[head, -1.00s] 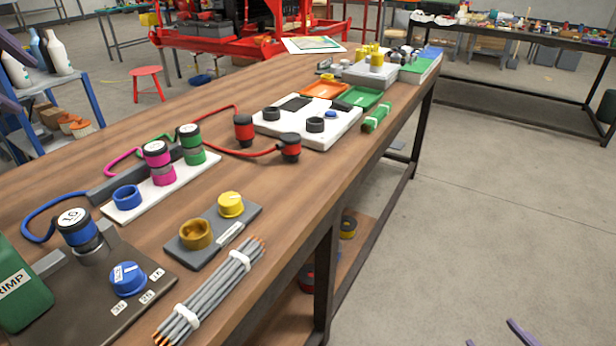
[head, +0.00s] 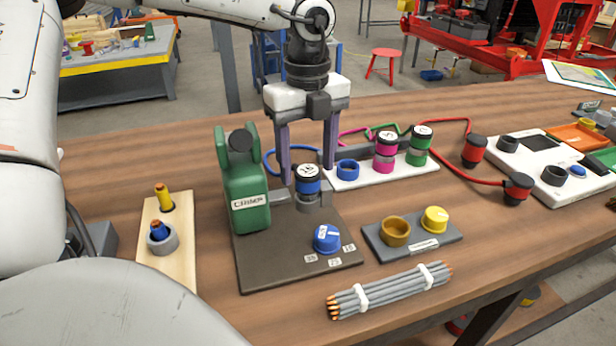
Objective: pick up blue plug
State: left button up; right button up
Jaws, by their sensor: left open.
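The blue plug (head: 307,186) has a black cap with a white label and a blue body. It stands upright in a grey holder (head: 312,203) on the dark plate of the crimp station (head: 290,265). A blue cable (head: 281,152) loops behind it. My left gripper (head: 308,174) is open, pointing down. Its two purple fingers come down on the left and right of the plug's cap in the picture; I cannot tell whether they touch it. On a white strip (head: 340,183) behind are an empty-looking blue ring socket (head: 347,169), a pink plug and a green plug. My right gripper is out of view.
The green crimp tool (head: 245,190) stands close left of the plug. A blue knob (head: 327,238) is in front. Nearby are a wooden block (head: 153,205), a grey plate (head: 372,240) with brass ring and yellow knob, and a rod bundle (head: 390,290).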

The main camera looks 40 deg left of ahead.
aim_at(308, 170)
pick_arm(q)
jog(key=shift+f, duration=1.5)
jog(key=c, duration=1.3)
jog(key=shift+o, duration=0.2)
jog(key=shift+r, duration=0.1)
notch_tip(308, 170, up, 18)
jog(key=p, duration=0.1)
jog(key=shift+p, duration=0.4)
